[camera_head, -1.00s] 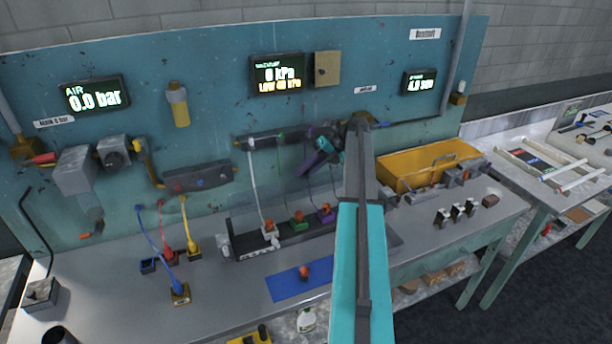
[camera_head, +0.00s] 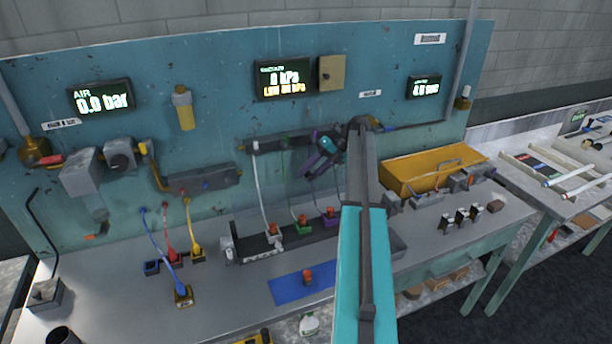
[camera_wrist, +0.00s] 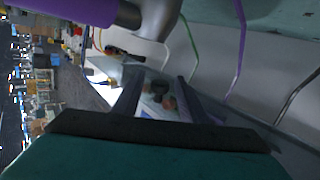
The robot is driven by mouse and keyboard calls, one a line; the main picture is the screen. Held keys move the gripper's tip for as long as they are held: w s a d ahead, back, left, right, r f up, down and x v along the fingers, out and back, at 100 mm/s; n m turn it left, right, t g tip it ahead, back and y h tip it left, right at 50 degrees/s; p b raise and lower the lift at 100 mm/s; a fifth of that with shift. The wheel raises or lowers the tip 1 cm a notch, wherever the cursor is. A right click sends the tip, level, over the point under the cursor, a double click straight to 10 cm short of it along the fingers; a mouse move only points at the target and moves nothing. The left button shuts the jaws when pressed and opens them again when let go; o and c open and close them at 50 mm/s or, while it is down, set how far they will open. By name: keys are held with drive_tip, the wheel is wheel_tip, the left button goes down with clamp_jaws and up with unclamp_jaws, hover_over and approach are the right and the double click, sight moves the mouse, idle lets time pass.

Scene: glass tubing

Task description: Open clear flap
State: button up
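My gripper (camera_head: 318,166) is at the end of my arm, in front of the teal back panel and above the dark tray (camera_head: 262,246). In the wrist view its two dark fingers (camera_wrist: 158,78) stand apart, and I see nothing held between them. A pale, see-through sheet (camera_wrist: 112,72) shows beside and beyond the fingers; it may be the clear flap, but I cannot make out its edges or hinge. Orange-topped connectors with white, green and purple tubes stand along the tray. In the head view no clear flap can be told apart, and my arm hides part of the tray.
A blue mat (camera_head: 303,288) with an orange-topped piece lies in front of the tray. A yellow bin (camera_head: 410,178) stands to the right. Blue, red and yellow tubes (camera_head: 168,238) hang at the left. In the wrist view, a purple cylinder (camera_wrist: 75,10) and thin tubes pass close by.

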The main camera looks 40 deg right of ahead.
drive_tip(key=shift+w+a+f, duration=0.1)
drive_tip(key=b+v, duration=0.4)
drive_tip(key=v, duration=1)
drive_tip(key=shift+a, duration=0.1)
